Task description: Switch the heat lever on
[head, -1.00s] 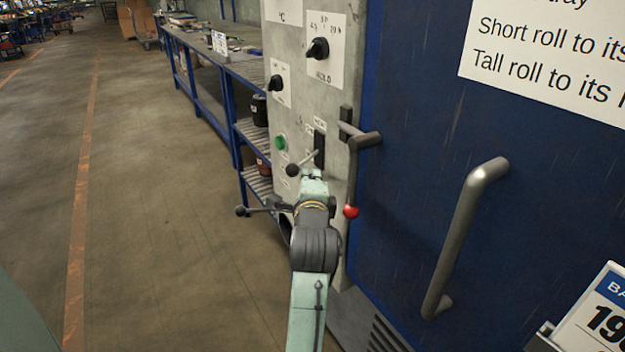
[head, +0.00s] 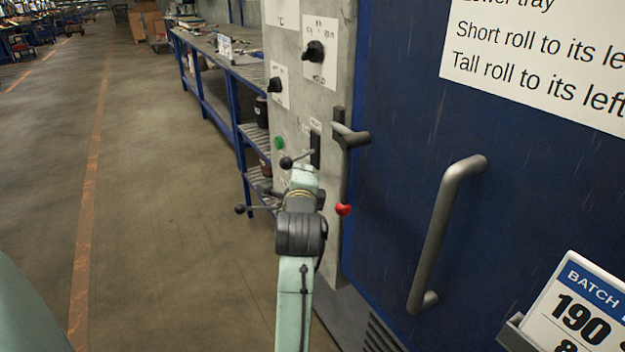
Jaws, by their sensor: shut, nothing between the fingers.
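Two black-knobbed levers stick out to the left from the grey control panel (head: 290,60). The upper lever (head: 287,162) comes from a dark vertical slot, its rod tilted with the knob lower than the slot. The lower lever (head: 240,209) lies nearly level, its root hidden by my wrist. Their labels are too small to read, so I cannot tell which is the heat lever. My gripper (head: 266,188) is mostly hidden behind my pale green wrist, near and between the levers. It is shut and holds nothing; contact with either lever cannot be made out.
A green button (head: 279,143) and rotary knobs (head: 313,51) are on the panel. A red-tipped latch handle (head: 344,209) hangs right of my wrist, beside the blue door with its grey pull handle (head: 447,230). A workbench (head: 235,68) stands behind. The floor at left is clear.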

